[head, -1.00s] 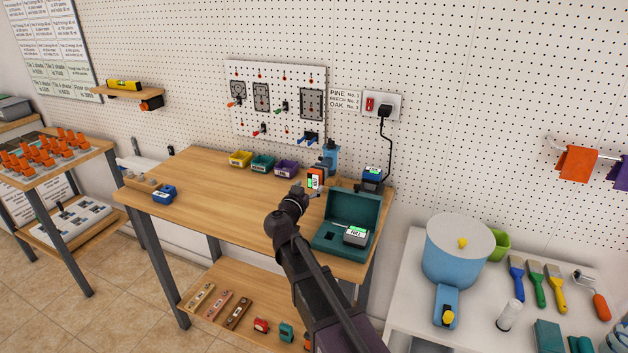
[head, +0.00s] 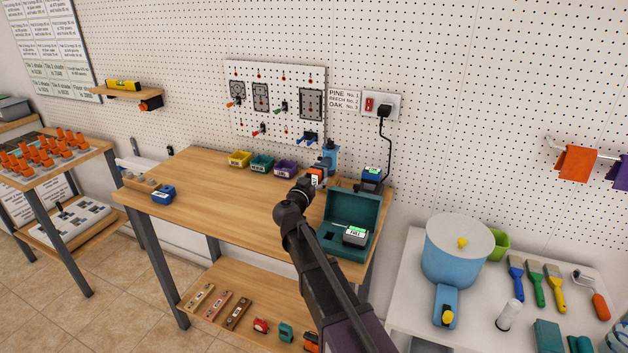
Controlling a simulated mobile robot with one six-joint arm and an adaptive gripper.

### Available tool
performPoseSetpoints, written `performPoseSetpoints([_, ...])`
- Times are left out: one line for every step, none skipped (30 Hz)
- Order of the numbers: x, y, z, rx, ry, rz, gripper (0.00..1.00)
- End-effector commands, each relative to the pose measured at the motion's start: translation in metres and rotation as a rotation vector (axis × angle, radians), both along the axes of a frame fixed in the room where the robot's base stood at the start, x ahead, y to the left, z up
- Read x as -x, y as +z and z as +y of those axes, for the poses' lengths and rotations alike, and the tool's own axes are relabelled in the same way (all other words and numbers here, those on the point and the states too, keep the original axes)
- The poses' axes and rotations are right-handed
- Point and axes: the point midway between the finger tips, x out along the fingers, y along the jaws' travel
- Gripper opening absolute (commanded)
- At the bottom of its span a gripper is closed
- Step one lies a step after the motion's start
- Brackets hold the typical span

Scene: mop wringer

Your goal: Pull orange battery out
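The orange battery (head: 318,175) is on the workbench near its back right. It has a dark and pale face and sits just in front of and below a blue tool (head: 329,156); I cannot tell exactly how the two join. My gripper (head: 311,184) is right at the battery, reaching it from the front left and hiding its lower left part. The fingers are too small and dark to tell whether they are open or closed on it.
A teal open case (head: 345,244) with a grey battery (head: 355,236) stands at the bench's right front, close beside my arm. A charger with a blue battery (head: 372,176) stands behind it. Yellow, teal and purple bins (head: 262,164) line the back. The bench's left middle is clear.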

Motion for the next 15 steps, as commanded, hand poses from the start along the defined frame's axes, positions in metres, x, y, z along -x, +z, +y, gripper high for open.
performPoseSetpoints([0.0001,0.0000,0.0001,0.000,0.000,0.000,0.68])
performPoseSetpoints([0.0001,0.0000,0.0003,0.000,0.000,0.000,0.59])
performPoseSetpoints([0.0002,0.0000,0.0003,0.000,0.000,0.000,0.47])
performPoseSetpoints([0.0002,0.0000,0.0004,0.000,0.000,0.000,0.38])
performPoseSetpoints([0.0002,0.0000,0.0004,0.000,0.000,0.000,0.29])
performPoseSetpoints([0.0001,0.0000,0.0005,0.000,0.000,0.000,0.17])
performPoseSetpoints([0.0001,0.0000,0.0005,0.000,0.000,0.000,0.13])
performPoseSetpoints([0.0001,0.0000,0.0006,0.000,0.001,0.000,0.13])
performPoseSetpoints([0.0001,0.0002,0.0006,0.001,0.001,-0.001,0.13])
performPoseSetpoints([0.0001,0.0002,0.0006,0.001,0.001,-0.001,0.13])
performPoseSetpoints([0.0002,0.0002,0.0007,0.001,0.001,-0.001,0.13])
performPoseSetpoints([0.0003,0.0002,0.0007,0.001,0.001,-0.001,0.13])
performPoseSetpoints([0.0005,0.0002,0.0008,0.001,0.001,-0.001,0.13])
performPoseSetpoints([0.0006,0.0002,0.0009,0.001,0.001,-0.001,0.13])
performPoseSetpoints([0.0010,0.0002,0.0011,0.001,0.001,-0.001,0.13])
